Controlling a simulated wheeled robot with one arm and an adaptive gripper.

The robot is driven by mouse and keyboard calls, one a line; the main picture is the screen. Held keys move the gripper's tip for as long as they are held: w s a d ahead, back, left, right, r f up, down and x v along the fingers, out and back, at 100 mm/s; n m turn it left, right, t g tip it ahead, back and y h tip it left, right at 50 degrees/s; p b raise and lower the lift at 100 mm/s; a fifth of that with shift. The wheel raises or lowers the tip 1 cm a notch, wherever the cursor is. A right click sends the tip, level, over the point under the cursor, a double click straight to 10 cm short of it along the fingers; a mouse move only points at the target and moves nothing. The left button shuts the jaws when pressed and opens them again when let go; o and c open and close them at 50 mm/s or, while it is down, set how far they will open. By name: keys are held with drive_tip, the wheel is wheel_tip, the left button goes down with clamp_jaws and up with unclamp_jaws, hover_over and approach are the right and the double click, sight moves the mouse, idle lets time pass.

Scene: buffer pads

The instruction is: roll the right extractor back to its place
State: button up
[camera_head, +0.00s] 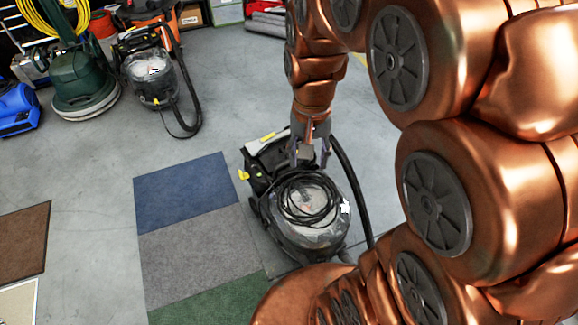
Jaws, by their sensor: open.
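The right extractor (322,232) is a grey and black machine with a clear domed lid. A coiled black cable lies on its top and a black hose runs down its right side. It stands on the floor just right of the carpet squares. My gripper (309,160) points down over the extractor's rear top, near its handle (268,143). The fingers are spread apart. I cannot tell whether they touch the handle. My arm hides part of the extractor's back and front. A second, similar extractor (150,75) stands at the upper left.
Blue (182,190), grey (195,255) and green (210,307) carpet squares lie left of the right extractor. A green floor machine (82,80) and a blue blower (17,108) stand at upper left. Grey floor at the upper middle is clear.

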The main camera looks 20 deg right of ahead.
drive_tip(key=shift+w+d+f+m+t+b, duration=0.45)
drive_tip(key=shift+w+d+f+m+b, duration=1.25)
drive_tip(key=shift+w+f+b, duration=3.25)
drive_tip(key=shift+w+d+f+m+t+b, duration=0.5)
drive_tip(key=shift+w+d+f+m+b, duration=1.25)
drive_tip(key=shift+w+f, duration=6.15)
drive_tip(key=shift+w+d+f+m+t+b, duration=0.45)
drive_tip(key=shift+w+d+f+m+b, duration=2.25)
drive_tip(key=shift+f, duration=6.3)
drive_tip(key=shift+w+a+n+b, duration=0.8)
drive_tip(key=shift+w+a+n, duration=0.05)
drive_tip(key=shift+w+a, duration=0.3)
clamp_jaws()
